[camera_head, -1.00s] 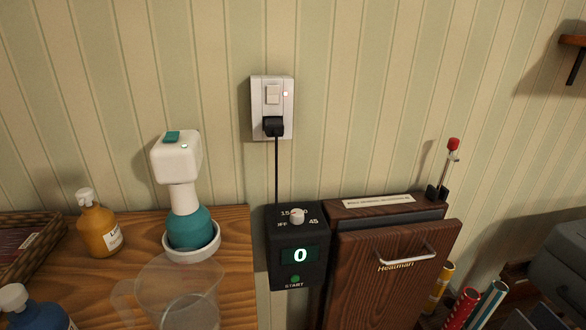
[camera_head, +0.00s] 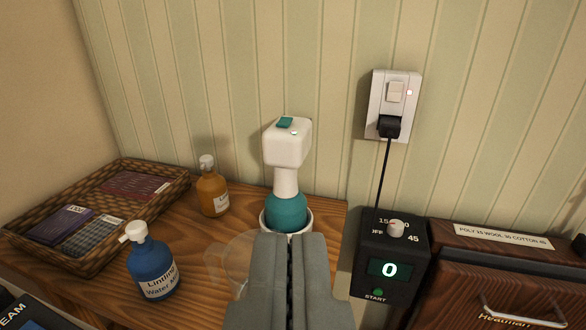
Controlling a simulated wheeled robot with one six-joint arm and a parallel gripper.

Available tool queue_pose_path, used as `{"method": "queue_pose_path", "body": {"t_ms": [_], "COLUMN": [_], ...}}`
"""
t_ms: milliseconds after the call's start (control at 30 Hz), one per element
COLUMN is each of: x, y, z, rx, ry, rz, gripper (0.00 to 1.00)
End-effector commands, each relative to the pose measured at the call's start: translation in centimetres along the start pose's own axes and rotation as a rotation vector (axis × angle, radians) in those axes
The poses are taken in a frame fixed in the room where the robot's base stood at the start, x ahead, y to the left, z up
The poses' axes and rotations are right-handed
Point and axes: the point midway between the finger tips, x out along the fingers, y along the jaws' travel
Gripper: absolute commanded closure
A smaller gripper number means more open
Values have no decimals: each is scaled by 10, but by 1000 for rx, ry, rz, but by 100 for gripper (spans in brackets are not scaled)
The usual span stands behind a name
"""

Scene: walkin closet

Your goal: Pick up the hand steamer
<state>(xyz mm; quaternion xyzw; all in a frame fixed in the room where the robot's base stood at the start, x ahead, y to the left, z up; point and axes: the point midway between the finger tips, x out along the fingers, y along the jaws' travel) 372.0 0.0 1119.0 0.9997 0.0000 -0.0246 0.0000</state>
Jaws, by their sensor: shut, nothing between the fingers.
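The hand steamer (camera_head: 287,165) stands upright on the wooden top, its teal base in a white round holder (camera_head: 264,222). It has a white head with a teal button and a small light on top. My gripper (camera_head: 282,238) comes up from the bottom of the picture, its grey fingers shut together with nothing between them. The fingertips overlap the front of the holder in the picture; I cannot tell whether they touch it. The clear cup (camera_head: 228,262) is partly hidden behind my gripper.
A blue bottle (camera_head: 153,268), an orange bottle (camera_head: 212,190) and a wicker tray (camera_head: 150,207) stand to the left. A black timer box reading 0 (camera_head: 390,245) is at right, wired to a wall socket (camera_head: 394,100). A dark wooden press (camera_head: 500,290) stands farther right. The wall is close behind.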

Motion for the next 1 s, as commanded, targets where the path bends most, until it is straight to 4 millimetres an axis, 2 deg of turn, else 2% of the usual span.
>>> {"method": "queue_pose_path", "body": {"t_ms": [333, 367, 500, 567, 700, 1000], "x": [0, 0, 6, 15, 44, 108], "y": [0, 0, 2, 5, 14, 32], "z": [0, 0, 3, 8, 26, 74], "rx": [0, 0, 36, 85, 284, 828], "ry": [0, 0, -26, -58, -182, -471], "rz": [0, 0, 6, 15, 51, 164], "gripper": [100, 96, 69, 57, 31, 31]}}
